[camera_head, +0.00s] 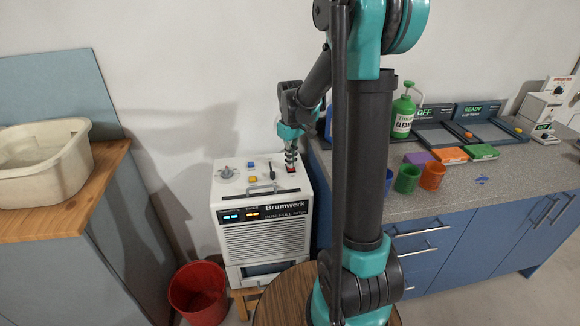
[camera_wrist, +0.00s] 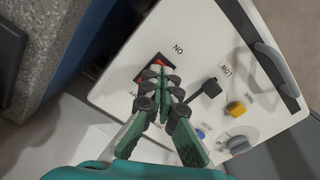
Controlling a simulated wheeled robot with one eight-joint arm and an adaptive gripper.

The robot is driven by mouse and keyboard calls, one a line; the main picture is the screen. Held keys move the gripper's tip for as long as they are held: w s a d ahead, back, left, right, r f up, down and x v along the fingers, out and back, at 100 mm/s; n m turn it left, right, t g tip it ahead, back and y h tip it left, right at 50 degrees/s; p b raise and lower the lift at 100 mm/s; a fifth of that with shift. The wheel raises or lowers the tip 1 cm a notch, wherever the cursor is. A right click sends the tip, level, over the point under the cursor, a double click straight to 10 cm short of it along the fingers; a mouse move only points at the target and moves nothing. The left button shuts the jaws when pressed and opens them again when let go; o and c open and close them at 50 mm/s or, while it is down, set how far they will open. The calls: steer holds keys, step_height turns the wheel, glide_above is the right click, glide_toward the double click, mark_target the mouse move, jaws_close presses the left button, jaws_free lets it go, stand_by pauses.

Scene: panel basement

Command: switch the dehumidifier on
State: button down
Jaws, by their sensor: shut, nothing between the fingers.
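The dehumidifier (camera_head: 265,225) is a white box marked "Brumwerk" with blue and orange lit displays on its front. Its top panel (camera_wrist: 195,40) carries a red rocker switch (camera_wrist: 154,70) marked "ON" at one end, with the other label partly hidden. My gripper (camera_wrist: 160,74) is shut and empty, with its fingertips right at the red switch and covering part of it. In the head view my gripper (camera_head: 291,165) points down at the top's right back corner, over the red switch (camera_head: 291,169). I cannot tell whether the fingertips touch it.
Beside the switch are a black lever (camera_wrist: 208,88), a yellow button (camera_wrist: 236,108), a blue button (camera_wrist: 200,134), a grey knob (camera_wrist: 238,145) and a handle (camera_wrist: 276,68). A counter (camera_head: 450,180) stands close on the right. A red bucket (camera_head: 198,290) is on the floor at front left.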

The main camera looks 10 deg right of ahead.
steer(key=shift+f, duration=0.45)
steer(key=shift+r, duration=3.5)
steer(key=shift+s, duration=0.1)
steer(key=s+f+m, duration=0.1)
steer(key=s, duration=0.2)
steer(key=s+d+f+m+t, duration=0.1)
steer(key=s, duration=0.3)
steer(key=s+d+f+m+t, duration=0.1)
steer(key=s+f, duration=0.1)
steer(key=s, duration=0.2)
steer(key=shift+d, duration=0.25)
steer(key=s+d+f+m+t, duration=0.1)
steer(key=s+f, duration=0.4)
steer(key=s, duration=0.6)
steer(key=shift+d+f+m+t, duration=0.35)
steer(key=shift+m+t, duration=0.25)
steer(key=shift+m, duration=0.4)
steer(key=c, duration=2.3)
jaws_free()
steer(key=shift+w+a, duration=0.1)
